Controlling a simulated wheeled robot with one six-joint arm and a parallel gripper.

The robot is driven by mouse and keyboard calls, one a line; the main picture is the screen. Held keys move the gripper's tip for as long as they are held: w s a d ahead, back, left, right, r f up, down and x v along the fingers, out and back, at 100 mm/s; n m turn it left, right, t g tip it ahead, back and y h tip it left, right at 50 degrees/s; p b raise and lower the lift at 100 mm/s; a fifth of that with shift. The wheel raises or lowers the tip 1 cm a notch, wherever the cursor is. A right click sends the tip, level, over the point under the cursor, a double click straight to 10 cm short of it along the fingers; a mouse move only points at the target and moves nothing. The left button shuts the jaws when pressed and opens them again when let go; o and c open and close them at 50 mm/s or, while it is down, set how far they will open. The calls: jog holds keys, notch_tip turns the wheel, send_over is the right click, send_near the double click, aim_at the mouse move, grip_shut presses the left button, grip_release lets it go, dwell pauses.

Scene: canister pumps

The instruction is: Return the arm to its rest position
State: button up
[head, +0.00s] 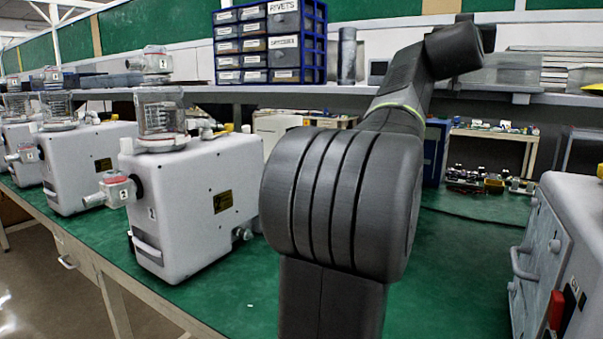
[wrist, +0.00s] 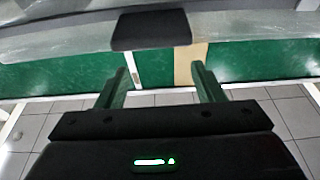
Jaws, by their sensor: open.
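My arm rises through the middle of the head view and bends up toward the shelf at the back right; my gripper is not visible there. In the wrist view my gripper (wrist: 162,88) shows with its two fingers apart and nothing between them. Behind the fingers are a green wall panel and a pale strip. White canister pumps stand in a row on the green bench (head: 240,290) at the left of the head view. The nearest pump (head: 195,205) has a clear canister (head: 160,115) on top and a grey-red valve (head: 117,190) at its side.
A blue drawer cabinet (head: 321,45) stands on the grey shelf (head: 200,92) behind the pumps. A grey machine with a handle (head: 540,255) fills the right edge. Small parts (head: 480,180) lie at the back right of the bench. The green bench between my arm and the grey machine is clear.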

notch_tip(320, 180, up, 2)
jog(key=shift+w+d+r+p, duration=0.1)
jog(key=shift+w+r+p, duration=0.1)
jog(key=shift+p, duration=0.65)
jog(key=w+r+p, duration=0.1)
jog(key=d+r+p, duration=0.1)
jog(key=p, duration=0.1)
jog(key=shift+w+r, duration=0.25)
jog(key=shift+w, duration=0.1)
jog(key=r+p+x, duration=0.1)
jog(key=p+x, duration=0.6)
jog(key=shift+s+r, duration=0.2)
jog(key=shift+r, duration=0.1)
jog(key=shift+a, duration=0.1)
